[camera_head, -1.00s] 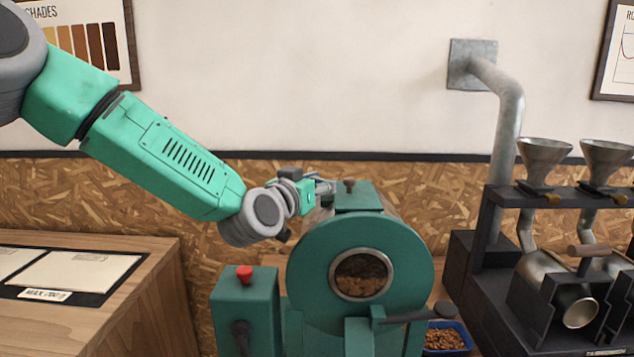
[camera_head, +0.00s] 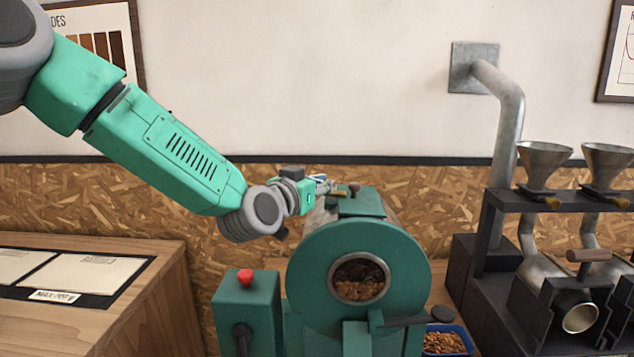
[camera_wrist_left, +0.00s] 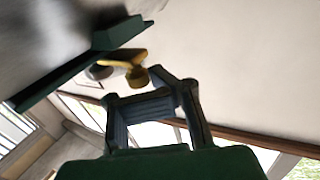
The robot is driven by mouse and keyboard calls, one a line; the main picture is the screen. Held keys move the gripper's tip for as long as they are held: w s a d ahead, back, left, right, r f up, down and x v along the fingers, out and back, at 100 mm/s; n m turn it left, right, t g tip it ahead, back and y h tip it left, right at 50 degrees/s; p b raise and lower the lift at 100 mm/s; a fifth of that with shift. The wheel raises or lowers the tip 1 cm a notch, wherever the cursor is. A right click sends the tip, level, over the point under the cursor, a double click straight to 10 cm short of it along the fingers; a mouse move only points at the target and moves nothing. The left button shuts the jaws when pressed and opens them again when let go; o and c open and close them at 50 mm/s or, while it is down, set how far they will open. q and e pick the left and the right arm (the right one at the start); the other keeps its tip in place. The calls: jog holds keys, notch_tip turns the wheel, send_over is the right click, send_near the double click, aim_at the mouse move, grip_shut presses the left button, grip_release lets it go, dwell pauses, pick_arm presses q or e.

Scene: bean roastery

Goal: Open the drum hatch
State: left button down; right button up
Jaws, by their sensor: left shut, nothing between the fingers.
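The roaster drum (camera_head: 300,265) is green with a round front window showing beans. On its top sits the green hatch (camera_head: 362,206), which lies closed, with a small brown knob (camera_head: 354,189). My left gripper (camera_head: 336,192) is at the left edge of the hatch, close beside the knob, shut and empty. In the left wrist view the gripper (camera_wrist_left: 140,85) has its tips near the green hatch edge (camera_wrist_left: 75,75). A yellow piece (camera_wrist_left: 137,74) shows at the tips; I cannot tell whether it touches the knob. My right gripper is not in view.
A control box (camera_head: 247,310) with a red button stands left of the drum. A wooden counter (camera_head: 150,310) is farther left. A blue tray (camera_head: 462,348) of beans and a dark rack (camera_head: 478,280) with metal funnels stand right. The wall space above the drum is clear.

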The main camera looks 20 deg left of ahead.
pick_arm(q)
jog(key=shift+s+a+r, duration=0.1)
jog(key=shift+s, duration=0.1)
jog(key=shift+w+a, duration=0.1)
jog(key=shift+a, duration=0.25)
jog(key=c, duration=2.3)
grip_release()
jog(key=shift+d, duration=0.25)
jog(key=o, duration=0.6)
jog(key=s+a, duration=0.2)
jog(key=s, duration=1)
jog(key=shift+a+r, duration=0.1)
